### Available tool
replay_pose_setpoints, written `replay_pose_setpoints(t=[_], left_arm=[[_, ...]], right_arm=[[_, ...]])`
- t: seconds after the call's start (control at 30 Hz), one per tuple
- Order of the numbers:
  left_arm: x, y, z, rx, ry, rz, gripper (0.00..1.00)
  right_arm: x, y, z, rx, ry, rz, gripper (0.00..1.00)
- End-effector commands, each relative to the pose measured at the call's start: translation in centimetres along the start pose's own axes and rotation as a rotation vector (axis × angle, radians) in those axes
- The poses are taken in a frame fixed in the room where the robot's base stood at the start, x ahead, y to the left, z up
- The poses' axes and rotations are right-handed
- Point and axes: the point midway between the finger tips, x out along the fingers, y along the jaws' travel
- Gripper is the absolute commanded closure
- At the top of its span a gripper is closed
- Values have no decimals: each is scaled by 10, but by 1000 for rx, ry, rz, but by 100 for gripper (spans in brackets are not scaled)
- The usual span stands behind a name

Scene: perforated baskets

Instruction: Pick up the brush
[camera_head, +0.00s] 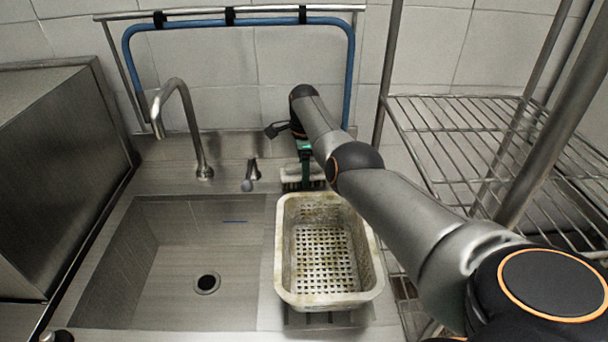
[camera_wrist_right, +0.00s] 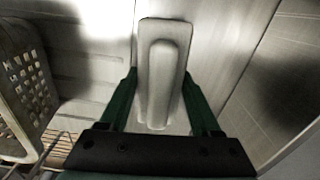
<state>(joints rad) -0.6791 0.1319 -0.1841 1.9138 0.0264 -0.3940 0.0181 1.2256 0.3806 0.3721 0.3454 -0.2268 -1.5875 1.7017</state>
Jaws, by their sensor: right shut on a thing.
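The brush (camera_head: 290,174) is pale, with dark bristles underneath, and is at the back of the counter, just behind the basket. My right gripper (camera_head: 305,178) reaches down onto it from above and partly hides it. In the right wrist view the brush's pale back and raised grip (camera_wrist_right: 162,60) lie between the green fingers of the right gripper (camera_wrist_right: 161,82), which is shut on it. I cannot tell whether the bristles touch the counter. My left gripper is not in view.
A dirty white perforated basket (camera_head: 366,270) stands right in front of the brush; its side shows in the wrist view (camera_wrist_right: 32,85). A wire rack (camera_head: 450,120) stands at right.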

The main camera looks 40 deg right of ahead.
Motion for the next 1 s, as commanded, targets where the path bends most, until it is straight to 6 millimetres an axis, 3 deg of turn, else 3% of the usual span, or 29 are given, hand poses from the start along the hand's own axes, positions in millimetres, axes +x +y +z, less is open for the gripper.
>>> replay_pose_setpoints(t=[0.27,0.43,0.77,0.87,1.0], left_arm=[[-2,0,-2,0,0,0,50],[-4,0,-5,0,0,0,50],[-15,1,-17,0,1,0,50],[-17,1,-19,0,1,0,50],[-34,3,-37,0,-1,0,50]], right_arm=[[-9,-1,0,0,0,-2,91],[-36,-1,0,-1,-1,-6,91],[-61,23,5,-2,0,-4,91],[-73,34,7,-1,0,-3,91],[-101,54,11,-3,-2,1,91]])
